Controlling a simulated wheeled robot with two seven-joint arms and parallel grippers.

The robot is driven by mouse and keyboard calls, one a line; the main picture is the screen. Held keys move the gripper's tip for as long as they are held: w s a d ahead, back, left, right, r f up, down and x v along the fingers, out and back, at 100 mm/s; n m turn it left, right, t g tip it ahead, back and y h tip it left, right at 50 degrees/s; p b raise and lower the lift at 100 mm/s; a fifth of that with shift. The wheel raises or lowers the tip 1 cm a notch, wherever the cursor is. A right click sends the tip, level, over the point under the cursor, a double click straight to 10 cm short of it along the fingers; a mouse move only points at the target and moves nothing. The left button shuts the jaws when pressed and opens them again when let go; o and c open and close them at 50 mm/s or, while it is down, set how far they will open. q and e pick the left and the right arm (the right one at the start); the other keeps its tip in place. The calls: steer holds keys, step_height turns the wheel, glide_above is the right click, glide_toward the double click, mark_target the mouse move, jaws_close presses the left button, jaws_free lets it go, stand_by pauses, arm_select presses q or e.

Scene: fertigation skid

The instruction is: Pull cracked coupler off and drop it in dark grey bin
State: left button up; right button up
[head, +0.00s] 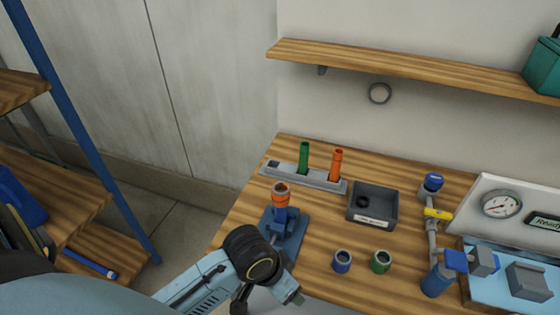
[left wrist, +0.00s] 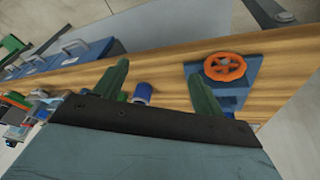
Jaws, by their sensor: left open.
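An orange ring-shaped piece (head: 281,188), seemingly the coupler, sits on top of a blue stand (head: 296,238) at the table's left front. In the left wrist view it shows as an orange spoked ring (left wrist: 225,67); I cannot make out a crack. The dark grey bin (head: 394,208) stands right of and behind the stand, with a small black ring (head: 362,202) inside. My left gripper (head: 293,297) is low in front of the stand, apart from it. Its green fingers (left wrist: 160,88) are open and empty. My right gripper is out of view.
A blue ring (head: 342,261) and a green ring (head: 380,262) stand in front of the bin. A grey rack (head: 290,178) holds green and orange tubes behind. Piping with a yellow valve (head: 438,214) and a gauge panel (head: 501,204) stand right. A shelf (head: 420,75) hangs above.

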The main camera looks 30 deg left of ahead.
arm_select(q)
step_height(320, 180, up, 5)
steer(key=w+d, duration=0.1)
step_height(320, 180, up, 14)
steer(key=n+g+y, duration=0.2)
steer(key=g, duration=0.1)
glide_above(280, 188)
step_height(280, 188, down, 13)
steer(key=shift+r+p, duration=0.1)
steer(key=shift+p, duration=0.25)
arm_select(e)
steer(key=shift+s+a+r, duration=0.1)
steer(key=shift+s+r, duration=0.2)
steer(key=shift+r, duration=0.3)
arm_select(q)
steer(key=c, duration=1.4)
steer(key=shift+o, duration=0.2)
steer(key=shift+r, duration=0.2)
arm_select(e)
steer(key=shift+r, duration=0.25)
